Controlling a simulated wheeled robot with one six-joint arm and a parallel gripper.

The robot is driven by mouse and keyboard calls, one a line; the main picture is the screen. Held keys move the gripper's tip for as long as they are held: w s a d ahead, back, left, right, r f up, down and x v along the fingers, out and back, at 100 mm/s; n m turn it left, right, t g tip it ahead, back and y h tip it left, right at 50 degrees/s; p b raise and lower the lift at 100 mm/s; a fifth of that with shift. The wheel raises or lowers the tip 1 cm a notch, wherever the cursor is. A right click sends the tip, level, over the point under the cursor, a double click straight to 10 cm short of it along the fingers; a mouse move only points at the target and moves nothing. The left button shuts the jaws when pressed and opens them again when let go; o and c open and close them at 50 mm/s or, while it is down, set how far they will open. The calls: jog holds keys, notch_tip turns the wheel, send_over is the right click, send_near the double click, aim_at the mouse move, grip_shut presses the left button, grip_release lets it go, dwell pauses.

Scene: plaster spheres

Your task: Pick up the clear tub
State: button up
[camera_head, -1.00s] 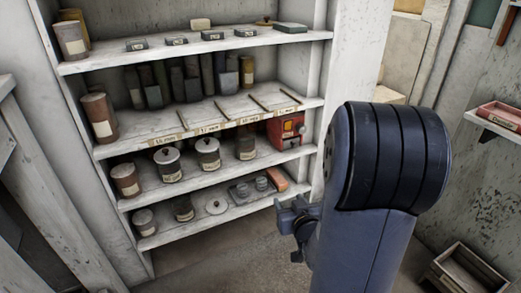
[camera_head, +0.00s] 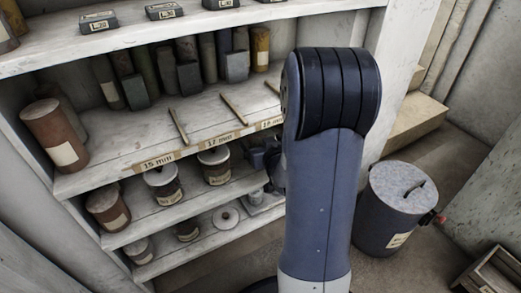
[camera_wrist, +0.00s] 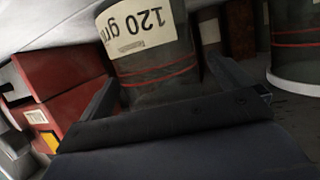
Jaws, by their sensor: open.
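In the wrist view a see-through, greyish tub (camera_wrist: 170,52) stands directly ahead of my gripper (camera_wrist: 164,76). It has red bands and a label reading "120 gr" upside down, and its top and bottom are cut off or hidden. My gripper is open, with one finger on each side of the tub's lower part in the picture; I cannot tell whether they touch it. A second similar tub (camera_wrist: 293,45) with red bands is at the right edge. In the head view my gripper (camera_head: 264,158) shows only partly at the shelf, behind my arm, and the tub is hidden.
A red box (camera_wrist: 65,80) stands close on the left in the wrist view. Lidded canisters (camera_head: 163,185) line the shelf left of my gripper. A shelf board (camera_head: 150,140) with bottles runs above. A lidded bin (camera_head: 395,215) stands on the floor at right.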

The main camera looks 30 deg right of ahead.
jog(key=shift+w+d+f, duration=0.1)
jog(key=shift+w+f, duration=0.1)
jog(key=shift+w, duration=0.5)
jog(key=shift+c, duration=0.3)
jog(key=c, duration=1.1)
